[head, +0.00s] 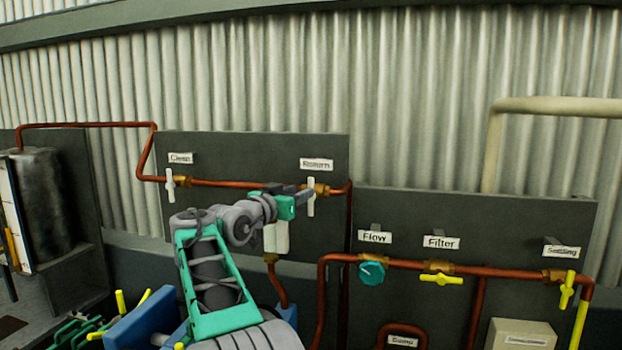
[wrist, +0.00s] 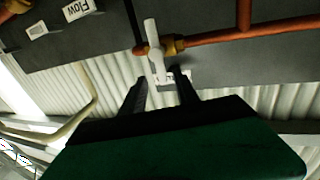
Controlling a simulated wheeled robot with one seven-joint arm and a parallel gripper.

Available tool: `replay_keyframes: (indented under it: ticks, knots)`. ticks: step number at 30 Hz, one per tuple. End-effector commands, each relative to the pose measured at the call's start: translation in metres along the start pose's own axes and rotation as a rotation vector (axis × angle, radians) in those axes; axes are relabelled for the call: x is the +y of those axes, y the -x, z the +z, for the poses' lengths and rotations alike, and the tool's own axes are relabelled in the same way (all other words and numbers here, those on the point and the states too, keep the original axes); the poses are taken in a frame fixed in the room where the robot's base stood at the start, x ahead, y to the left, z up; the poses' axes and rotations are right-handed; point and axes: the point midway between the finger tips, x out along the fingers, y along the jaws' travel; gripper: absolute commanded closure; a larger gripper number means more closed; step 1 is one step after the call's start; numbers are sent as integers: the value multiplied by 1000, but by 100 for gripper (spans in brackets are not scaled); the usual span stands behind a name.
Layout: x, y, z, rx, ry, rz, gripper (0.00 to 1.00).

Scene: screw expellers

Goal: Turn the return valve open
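The return valve has a white lever handle (head: 311,200) on a brass body, under the label "Return" (head: 316,164). The handle stands upright, across the copper pipe. In the wrist view the picture is turned over, and the white handle (wrist: 152,33) runs down toward my fingers. My gripper (head: 303,190) is at the handle's left in the head view. In the wrist view my gripper (wrist: 160,88) is open, with its two dark fingers apart and the label-side end of the handle between them in the picture. I cannot tell whether they touch it.
A similar white valve handle (head: 169,186) labelled "Clean" is on the same dark panel to the left. A lower panel holds a teal Flow knob (head: 371,273), a yellow Filter handle (head: 440,279) and a yellow Settling handle (head: 567,289). Copper pipes (head: 235,184) run along the panels.

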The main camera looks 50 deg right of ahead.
Motion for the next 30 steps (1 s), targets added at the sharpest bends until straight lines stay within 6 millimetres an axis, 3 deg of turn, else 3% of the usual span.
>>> replay_keyframes:
  ticks: [7, 12, 20, 30]
  knots:
    - [2, -47, -3, -4, 2, 3, 63]
    - [0, -68, -1, -4, 1, -2, 63]
    - [0, -71, 2, -4, 0, -4, 63]
    - [0, -70, 1, -4, 0, -4, 89]
